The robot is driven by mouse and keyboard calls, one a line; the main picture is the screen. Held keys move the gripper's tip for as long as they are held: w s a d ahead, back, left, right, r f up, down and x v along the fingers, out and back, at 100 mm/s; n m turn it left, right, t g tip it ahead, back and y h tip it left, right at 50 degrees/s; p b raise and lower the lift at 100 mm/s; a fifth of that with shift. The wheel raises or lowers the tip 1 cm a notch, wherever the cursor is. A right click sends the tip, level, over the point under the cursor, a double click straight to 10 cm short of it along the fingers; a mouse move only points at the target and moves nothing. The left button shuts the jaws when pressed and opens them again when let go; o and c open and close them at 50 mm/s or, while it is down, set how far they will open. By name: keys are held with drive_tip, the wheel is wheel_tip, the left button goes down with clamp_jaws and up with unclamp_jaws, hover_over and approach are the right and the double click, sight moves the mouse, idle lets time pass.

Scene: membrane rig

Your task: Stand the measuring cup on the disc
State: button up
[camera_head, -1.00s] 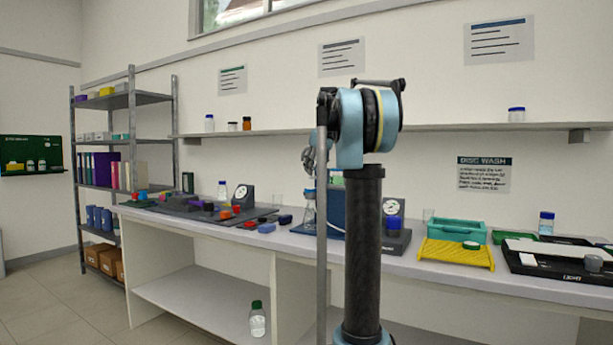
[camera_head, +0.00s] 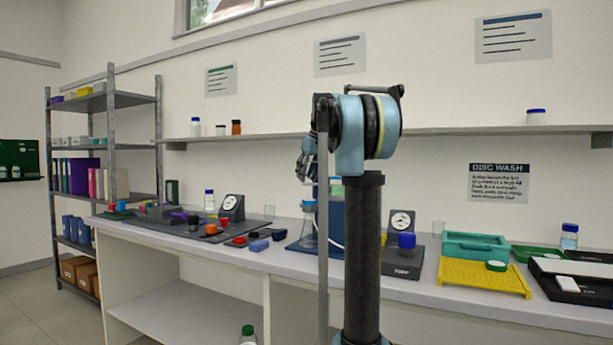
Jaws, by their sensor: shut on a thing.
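My gripper (camera_head: 304,163) is small in view, left of my arm's blue joint and partly behind a thin grey upright. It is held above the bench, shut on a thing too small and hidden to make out. I cannot identify the measuring cup with certainty. A small clear vessel (camera_head: 437,230) stands at the back of the bench, right of the dial units. A low round piece with a green edge and pale top (camera_head: 497,266) lies on the yellow perforated rack (camera_head: 466,279); I cannot tell if it is the disc.
A capped clear flask (camera_head: 308,224) stands below my gripper by a blue panel. A dial unit (camera_head: 402,222) and a teal tray (camera_head: 477,246) stand to the right. Small coloured parts crowd the dark mat (camera_head: 160,223) at left. A wall shelf (camera_head: 450,131) runs behind.

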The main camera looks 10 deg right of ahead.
sight(314, 163)
drive_tip(key=shift+f, duration=2.8)
drive_tip(key=shift+a+f, duration=0.1)
drive_tip(key=o, duration=1.2)
drive_tip(key=shift+o, duration=0.2)
drive_tip(key=v, duration=1.2)
drive_tip(key=shift+w, duration=0.1)
drive_tip(key=shift+f, duration=0.1)
